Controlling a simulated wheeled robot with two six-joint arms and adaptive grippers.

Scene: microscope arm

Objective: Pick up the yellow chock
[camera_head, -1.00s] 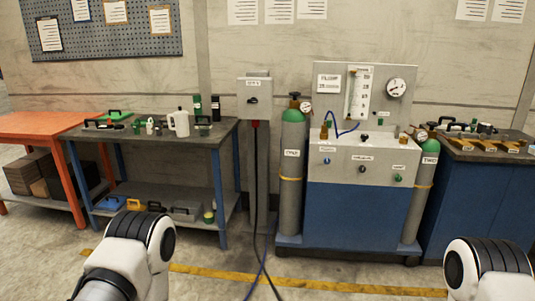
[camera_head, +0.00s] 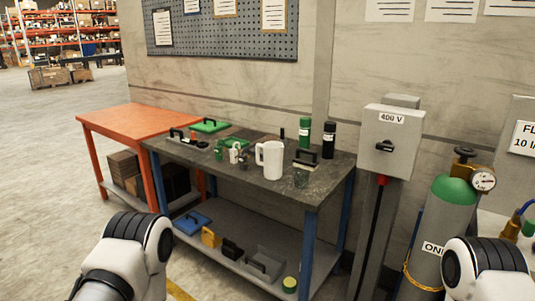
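A small yellow block, which looks like the yellow chock (camera_head: 210,237), sits on the lower shelf (camera_head: 237,268) of the dark-topped workbench (camera_head: 318,181). It is between a blue item and a black item with a handle. Parts of both my arms show at the bottom left and bottom right. Neither gripper is in view, and both arms are well short of the bench.
The lower shelf also holds a blue case (camera_head: 192,222), a black item (camera_head: 232,249) and a grey tray (camera_head: 265,263). A white jug (camera_head: 270,160) stands on the bench top. An orange table (camera_head: 130,118) is left. A gas cylinder (camera_head: 447,220) and switch box (camera_head: 391,140) stand right.

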